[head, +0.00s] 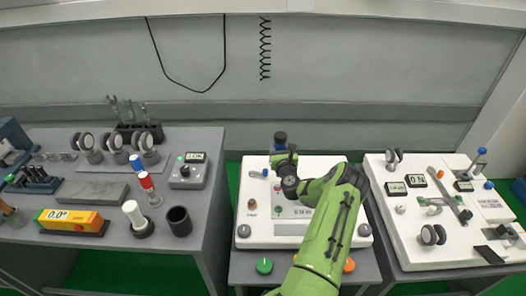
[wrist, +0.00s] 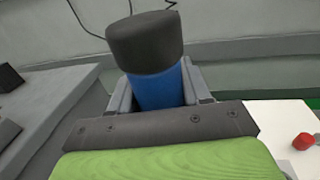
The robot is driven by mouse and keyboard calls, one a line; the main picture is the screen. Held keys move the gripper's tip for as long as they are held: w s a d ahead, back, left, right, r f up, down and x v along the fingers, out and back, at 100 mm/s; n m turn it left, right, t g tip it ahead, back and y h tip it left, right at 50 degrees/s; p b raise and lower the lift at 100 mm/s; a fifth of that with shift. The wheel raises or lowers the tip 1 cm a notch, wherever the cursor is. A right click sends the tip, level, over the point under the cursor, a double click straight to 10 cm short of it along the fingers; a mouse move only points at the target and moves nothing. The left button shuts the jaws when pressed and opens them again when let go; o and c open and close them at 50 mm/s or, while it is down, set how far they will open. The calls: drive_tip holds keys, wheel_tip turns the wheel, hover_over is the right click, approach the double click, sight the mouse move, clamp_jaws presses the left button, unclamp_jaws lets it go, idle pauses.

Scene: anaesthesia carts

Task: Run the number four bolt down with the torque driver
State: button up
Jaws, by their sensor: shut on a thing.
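My gripper (wrist: 160,95) is shut on a blue cylinder with a wide dark cap, which appears to be the torque driver (wrist: 147,40). The driver stands upright between the two grey fingers, cap up. In the head view its dark top (head: 280,137) shows just beyond my gripper (head: 281,150), above the far part of the white panel (head: 262,230) on the middle cart. The driver's lower end is hidden in both views. I cannot make out the number four bolt, nor whether the driver touches one.
A red knob (wrist: 303,141) stands on the panel. My green arm covers the panel's right side. The left bench (head: 95,262) holds a yellow gauge (head: 72,221), a dark cup (head: 179,221) and a grey meter (head: 187,171). The right cart (head: 440,258) carries small fittings. A grey wall stands behind.

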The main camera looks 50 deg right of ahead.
wheel_tip(320, 180, down, 6)
drive_tip(key=b, duration=0.4)
drive_tip(key=shift+r+b, duration=0.15)
drive_tip(key=shift+b, duration=0.2)
drive_tip(key=shift+r, duration=0.1)
drive_tip(key=shift+s+a+f+b, duration=0.15)
drive_tip(key=shift+f+b, duration=0.2)
drive_tip(key=shift+f, duration=0.55)
idle(2.5)
wheel_tip(320, 180, up, 7)
drive_tip(key=p, duration=0.5)
drive_tip(key=shift+f, duration=0.2)
